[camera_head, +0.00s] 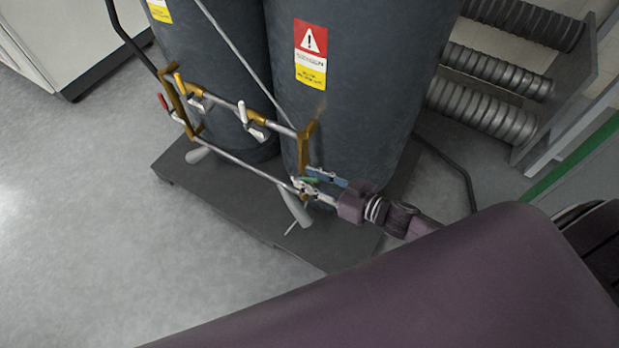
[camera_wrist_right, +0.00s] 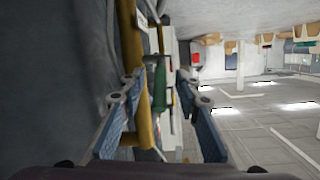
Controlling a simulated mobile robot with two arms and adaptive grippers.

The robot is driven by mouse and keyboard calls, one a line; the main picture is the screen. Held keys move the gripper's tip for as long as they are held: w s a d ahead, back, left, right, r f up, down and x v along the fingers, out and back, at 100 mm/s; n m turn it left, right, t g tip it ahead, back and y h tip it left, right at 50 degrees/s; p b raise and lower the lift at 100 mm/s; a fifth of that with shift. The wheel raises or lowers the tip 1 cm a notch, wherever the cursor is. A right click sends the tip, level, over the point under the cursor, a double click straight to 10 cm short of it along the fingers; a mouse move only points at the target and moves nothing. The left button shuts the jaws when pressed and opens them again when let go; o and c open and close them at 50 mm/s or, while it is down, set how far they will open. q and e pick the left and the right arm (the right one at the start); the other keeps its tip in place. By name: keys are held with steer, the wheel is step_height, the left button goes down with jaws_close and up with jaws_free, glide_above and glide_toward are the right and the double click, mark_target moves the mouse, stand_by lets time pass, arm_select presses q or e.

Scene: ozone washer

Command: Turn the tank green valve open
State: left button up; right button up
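The green valve handle (camera_head: 309,180) is at the lower right corner of the pipe frame in front of the dark tanks (camera_head: 353,90). In the right wrist view the green handle (camera_wrist_right: 160,89) lies lengthwise between the two blue-padded fingers, with a gap on each side. My right gripper (camera_head: 307,182) is open around the handle, and its fingers (camera_wrist_right: 159,82) reach past part of it. Contact with the handle is not visible. My left gripper is in neither view.
The brass and steel pipe frame (camera_head: 245,169) carries a red handle (camera_head: 162,101) and white-handled valves. The tanks stand on a dark platform (camera_head: 220,198). Ribbed hoses (camera_head: 480,110) are on a rack at right. The grey floor (camera_head: 80,230) at left is clear.

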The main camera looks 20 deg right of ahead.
steer(key=v, duration=0.8)
